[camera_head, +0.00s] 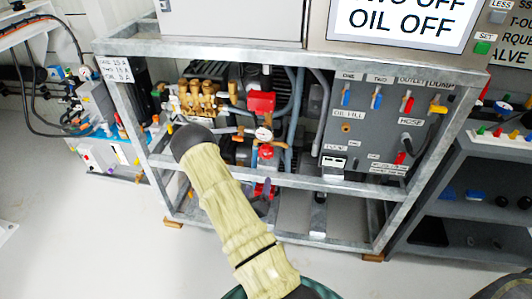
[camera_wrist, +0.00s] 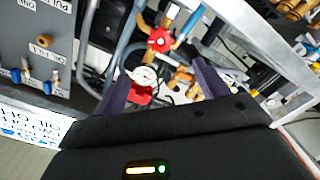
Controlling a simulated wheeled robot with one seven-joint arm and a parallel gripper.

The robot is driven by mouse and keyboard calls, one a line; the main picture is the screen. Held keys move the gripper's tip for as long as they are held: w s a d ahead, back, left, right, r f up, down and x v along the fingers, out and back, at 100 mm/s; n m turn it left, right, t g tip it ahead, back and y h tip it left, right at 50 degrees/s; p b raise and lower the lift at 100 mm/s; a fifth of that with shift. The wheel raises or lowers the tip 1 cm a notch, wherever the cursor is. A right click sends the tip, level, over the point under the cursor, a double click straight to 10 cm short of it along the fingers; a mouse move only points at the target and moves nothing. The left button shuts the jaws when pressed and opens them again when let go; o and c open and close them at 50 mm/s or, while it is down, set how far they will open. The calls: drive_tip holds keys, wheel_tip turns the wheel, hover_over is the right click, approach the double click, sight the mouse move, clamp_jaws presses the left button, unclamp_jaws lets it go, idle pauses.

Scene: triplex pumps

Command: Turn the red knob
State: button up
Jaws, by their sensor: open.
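The red knob (camera_head: 266,152), small and lobed, sits just below a round white gauge (camera_head: 263,134) inside the metal pump frame. In the wrist view, which is turned over, the knob (camera_wrist: 159,40) shows above the gauge (camera_wrist: 145,76). My gripper (camera_wrist: 165,74) is open, with one dark purple finger at each side of the picture. The knob lies ahead of the fingertips, roughly between their lines, and nothing is held. In the head view my gripper (camera_head: 253,157) is partly hidden behind my beige-sleeved arm; contact with the knob cannot be told.
A red block (camera_head: 261,102) is above the gauge. Metal frame rails (camera_head: 300,182) run below the knob. Brass fittings (camera_head: 197,98) are to the left. A grey panel (camera_head: 375,125) with coloured levers is to the right. The floor in front is clear.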

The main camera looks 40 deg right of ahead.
sight(266, 155)
drive_tip(key=b+x, duration=0.1)
drive_tip(key=x, duration=1.6)
drive_tip(key=shift+w+d, duration=0.1)
drive_tip(key=shift+w, duration=0.15)
drive_tip(key=shift+c, duration=0.2)
drive_tip(key=c, duration=0.9)
